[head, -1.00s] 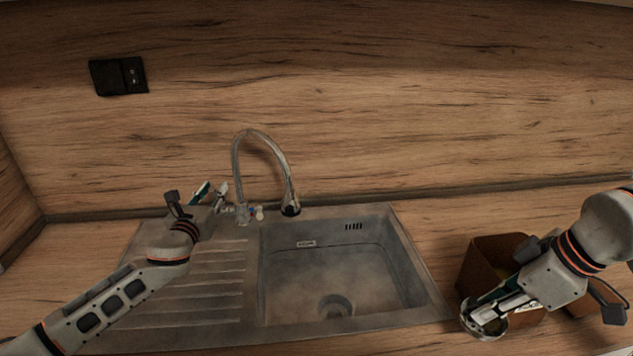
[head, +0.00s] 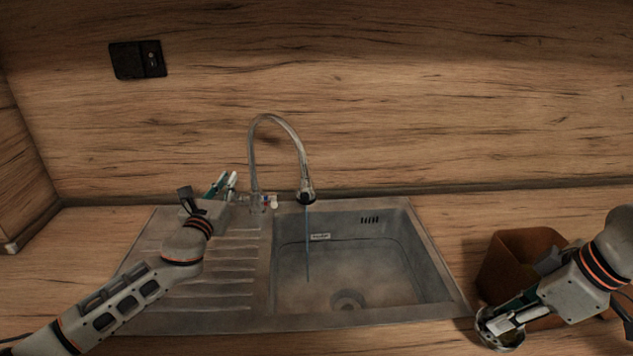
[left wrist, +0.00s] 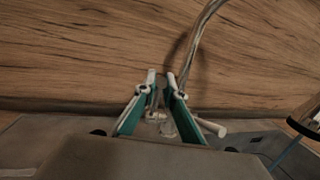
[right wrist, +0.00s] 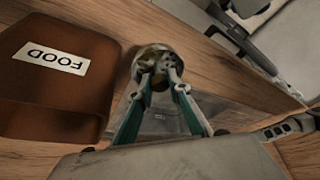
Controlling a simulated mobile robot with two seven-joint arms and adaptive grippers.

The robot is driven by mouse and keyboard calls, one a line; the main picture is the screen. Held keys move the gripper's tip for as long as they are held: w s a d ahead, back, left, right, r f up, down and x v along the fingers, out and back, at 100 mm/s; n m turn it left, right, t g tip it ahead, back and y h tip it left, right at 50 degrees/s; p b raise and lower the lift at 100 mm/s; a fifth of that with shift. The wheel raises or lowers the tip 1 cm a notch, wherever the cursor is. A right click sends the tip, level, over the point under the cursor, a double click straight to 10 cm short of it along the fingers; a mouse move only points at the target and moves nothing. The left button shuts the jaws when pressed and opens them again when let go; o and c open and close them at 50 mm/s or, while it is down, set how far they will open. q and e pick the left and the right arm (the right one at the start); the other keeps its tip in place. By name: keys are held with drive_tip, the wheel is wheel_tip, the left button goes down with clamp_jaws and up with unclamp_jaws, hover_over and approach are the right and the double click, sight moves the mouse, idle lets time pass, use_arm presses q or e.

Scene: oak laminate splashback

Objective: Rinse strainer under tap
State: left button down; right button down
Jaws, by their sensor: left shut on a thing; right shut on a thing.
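The metal tap (head: 278,118) arches over the sink (head: 415,235), and a thin water stream (head: 308,245) falls from its spout into the basin. My left gripper (head: 227,183) is at the tap's base, shut on the tap handle; in the left wrist view the handle (left wrist: 155,115) shows between the fingers. My right gripper (head: 512,320) is shut on the strainer (head: 496,334) at the counter's right front, away from the water. In the right wrist view the round strainer (right wrist: 160,60) has brownish and dark patches in it. The gripped part is partly hidden.
A brown bin (head: 503,260) stands right of the sink, just behind the strainer; its label reads FOOD (right wrist: 50,58) in the right wrist view. The ribbed drainboard (head: 225,290) lies left of the basin, under my left arm. The basin is empty except for the stream.

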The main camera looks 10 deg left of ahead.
use_arm(q)
drive_tip(key=shift+s, duration=0.1)
idle(0.3)
drive_tip(key=c, duration=2.1)
unclamp_jaws()
drive_tip(key=shift+s+f, duration=0.1)
drive_tip(key=shift+s+f, duration=0.1)
drive_tip(key=shift+s, duration=0.2)
drive_tip(key=s+f, duration=0.1)
drive_tip(key=s, duration=1)
drive_tip(key=shift+d+f, duration=0.15)
drive_tip(key=shift+d, duration=0.2)
drive_tip(key=shift+c, duration=0.3)
